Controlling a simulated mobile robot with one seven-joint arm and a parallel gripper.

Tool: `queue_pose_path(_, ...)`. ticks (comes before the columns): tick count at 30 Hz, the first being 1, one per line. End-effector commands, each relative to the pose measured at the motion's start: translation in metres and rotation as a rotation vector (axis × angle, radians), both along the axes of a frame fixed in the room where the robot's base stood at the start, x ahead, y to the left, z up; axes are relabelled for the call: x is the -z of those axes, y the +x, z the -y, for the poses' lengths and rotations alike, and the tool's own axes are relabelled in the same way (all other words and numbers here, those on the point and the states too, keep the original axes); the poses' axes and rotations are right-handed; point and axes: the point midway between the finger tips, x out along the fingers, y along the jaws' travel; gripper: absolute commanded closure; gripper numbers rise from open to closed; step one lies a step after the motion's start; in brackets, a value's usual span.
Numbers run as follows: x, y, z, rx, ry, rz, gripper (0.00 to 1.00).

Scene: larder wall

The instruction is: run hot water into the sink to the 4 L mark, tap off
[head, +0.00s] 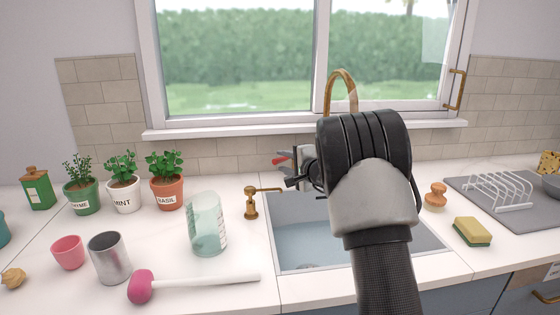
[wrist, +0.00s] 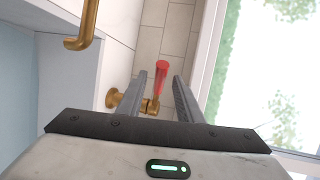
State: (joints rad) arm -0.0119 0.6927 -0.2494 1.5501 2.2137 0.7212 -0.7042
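The sink (head: 312,240) is a blue-grey basin set in the white counter. A drain shows at its front, and I cannot make out water or a level mark in it. The brass tap spout (head: 338,82) arches up behind my arm and also shows in the wrist view (wrist: 86,25). A red lever (wrist: 162,80) on a brass fitting shows in the wrist view, and its red end (head: 281,161) pokes out left of my gripper in the head view. My gripper (wrist: 163,88) is open, its fingers apart on either side of the lever. My arm hides much of the tap and sink.
A brass dispenser (head: 250,203) stands at the sink's left rim, beside a glass jug (head: 206,224). A pink-headed tool (head: 141,287) lies in front. Herb pots (head: 166,193) stand further left. A sponge (head: 472,232), a brush (head: 436,195) and a dish rack (head: 498,191) are right. The window is behind.

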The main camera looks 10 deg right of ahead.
Motion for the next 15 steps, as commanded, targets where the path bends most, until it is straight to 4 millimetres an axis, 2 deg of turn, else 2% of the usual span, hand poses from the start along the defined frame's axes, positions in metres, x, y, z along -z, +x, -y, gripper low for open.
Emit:
queue_pose_path(3,0.004,0.016,-0.006,-0.001,0.000,-0.001,0.67)
queue_pose_path(6,0.006,0.025,-0.009,0.000,-0.001,-0.001,0.67)
queue_pose_path(15,0.008,0.030,-0.011,0.000,0.000,0.000,0.67)
